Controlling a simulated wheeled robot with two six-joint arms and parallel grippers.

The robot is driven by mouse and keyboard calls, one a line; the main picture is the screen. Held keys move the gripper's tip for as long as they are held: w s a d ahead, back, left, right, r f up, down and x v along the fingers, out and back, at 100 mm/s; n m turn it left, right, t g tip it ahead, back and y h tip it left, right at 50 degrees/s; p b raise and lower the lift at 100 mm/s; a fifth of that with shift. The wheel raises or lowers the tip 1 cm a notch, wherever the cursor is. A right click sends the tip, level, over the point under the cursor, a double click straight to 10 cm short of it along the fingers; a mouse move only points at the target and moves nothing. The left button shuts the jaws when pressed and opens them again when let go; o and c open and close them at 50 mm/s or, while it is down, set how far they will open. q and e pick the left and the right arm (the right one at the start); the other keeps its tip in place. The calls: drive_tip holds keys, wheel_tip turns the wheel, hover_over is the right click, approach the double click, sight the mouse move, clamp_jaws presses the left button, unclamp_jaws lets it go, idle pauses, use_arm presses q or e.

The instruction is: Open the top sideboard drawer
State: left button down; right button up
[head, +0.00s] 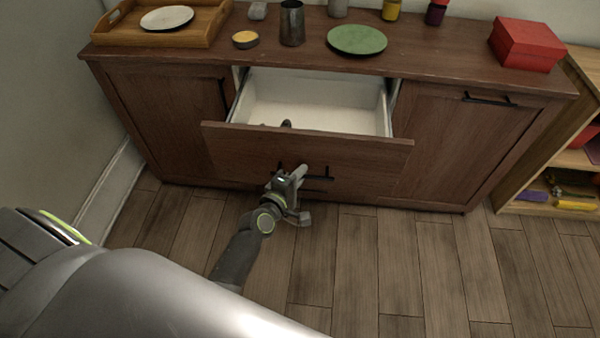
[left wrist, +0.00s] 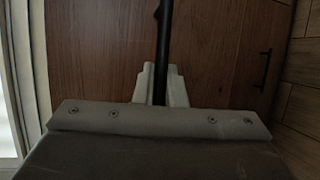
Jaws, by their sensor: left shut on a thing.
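The top sideboard drawer (head: 308,149) is pulled out of the brown sideboard (head: 440,120), and its white inside (head: 310,100) shows. A small dark thing lies just behind the drawer front. My left gripper (head: 299,177) is at the drawer front, shut on its black bar handle (head: 320,178). In the left wrist view the black handle (left wrist: 163,50) runs between the two fingers (left wrist: 160,85). My right gripper is in neither view.
On the sideboard top stand a wooden tray with a plate (head: 167,18), a dark cup (head: 292,24), a green plate (head: 357,39) and a red box (head: 526,44). A low shelf (head: 540,207) stands at the right. The wooden floor in front is clear.

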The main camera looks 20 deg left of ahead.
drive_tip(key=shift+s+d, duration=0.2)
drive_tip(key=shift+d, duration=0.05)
